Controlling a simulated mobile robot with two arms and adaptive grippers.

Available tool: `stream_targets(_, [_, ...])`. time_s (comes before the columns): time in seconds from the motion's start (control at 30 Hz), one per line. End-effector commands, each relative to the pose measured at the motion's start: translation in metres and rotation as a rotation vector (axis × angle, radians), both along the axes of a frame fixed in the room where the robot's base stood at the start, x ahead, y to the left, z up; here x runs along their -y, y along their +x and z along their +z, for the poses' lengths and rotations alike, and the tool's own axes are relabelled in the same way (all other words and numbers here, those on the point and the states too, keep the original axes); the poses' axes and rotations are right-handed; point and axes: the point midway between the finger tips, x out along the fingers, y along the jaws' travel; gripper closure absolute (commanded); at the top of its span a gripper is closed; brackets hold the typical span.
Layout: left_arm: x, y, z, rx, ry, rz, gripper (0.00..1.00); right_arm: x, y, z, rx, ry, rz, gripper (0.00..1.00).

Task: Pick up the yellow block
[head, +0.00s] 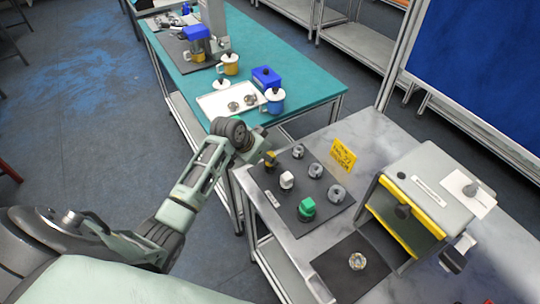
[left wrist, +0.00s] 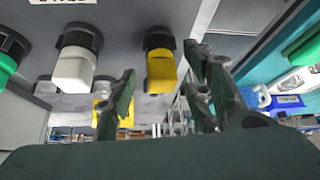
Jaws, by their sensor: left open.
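The yellow block (head: 270,158) stands at the far left corner of the dark pad on the grey table, with a black part on it. In the left wrist view, the yellow block (left wrist: 161,72) shows between the two fingers of my left gripper (left wrist: 164,64), below a black part. My left gripper (head: 258,149) is open, with its fingers apart and nothing clearly gripped. In the head view it is right beside the block and partly overlaps it. Whether the fingers touch the block cannot be told. My right gripper is not in view.
A white block (head: 287,180), a green block (head: 307,208) and several grey metal rings share the dark pad (head: 268,184). A yellow sign (head: 343,154) stands behind. A grey and yellow machine (head: 425,190) is at right. The teal table (head: 310,84) with mugs lies beyond.

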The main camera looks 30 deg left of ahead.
Motion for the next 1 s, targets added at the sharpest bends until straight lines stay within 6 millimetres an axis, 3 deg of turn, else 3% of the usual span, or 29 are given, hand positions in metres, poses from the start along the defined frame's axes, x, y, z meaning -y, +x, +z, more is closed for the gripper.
stream_targets(0.37, [0.0020,0.0042,-0.0090,-0.001,0.001,-0.001,0.54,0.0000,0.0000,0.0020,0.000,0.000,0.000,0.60])
stream_targets(0.87, [0.0021,0.0039,-0.0088,-0.001,0.001,-0.001,0.98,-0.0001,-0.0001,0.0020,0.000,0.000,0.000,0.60])
stream_targets(1.0, [0.0020,0.0040,-0.0086,-0.001,0.001,-0.001,1.00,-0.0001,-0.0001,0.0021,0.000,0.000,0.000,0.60])
